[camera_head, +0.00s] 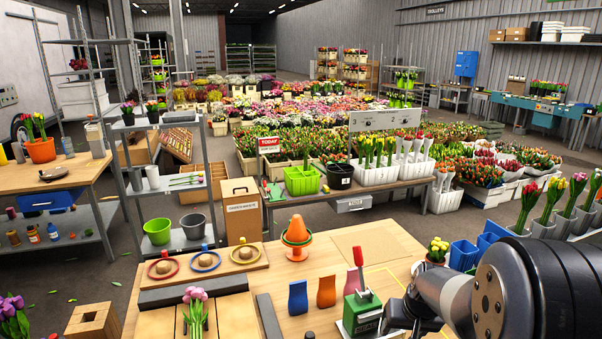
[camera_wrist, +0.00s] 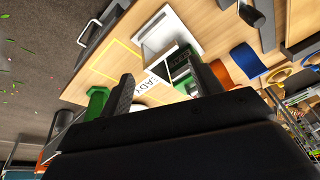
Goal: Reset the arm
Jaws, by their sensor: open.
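My arm reaches in from the lower right of the head view. A white open-topped box (camera_wrist: 166,32) lies further out on the wooden surface.
A small potted plant (camera_head: 437,250) stands near my arm. The bench's back middle is clear.

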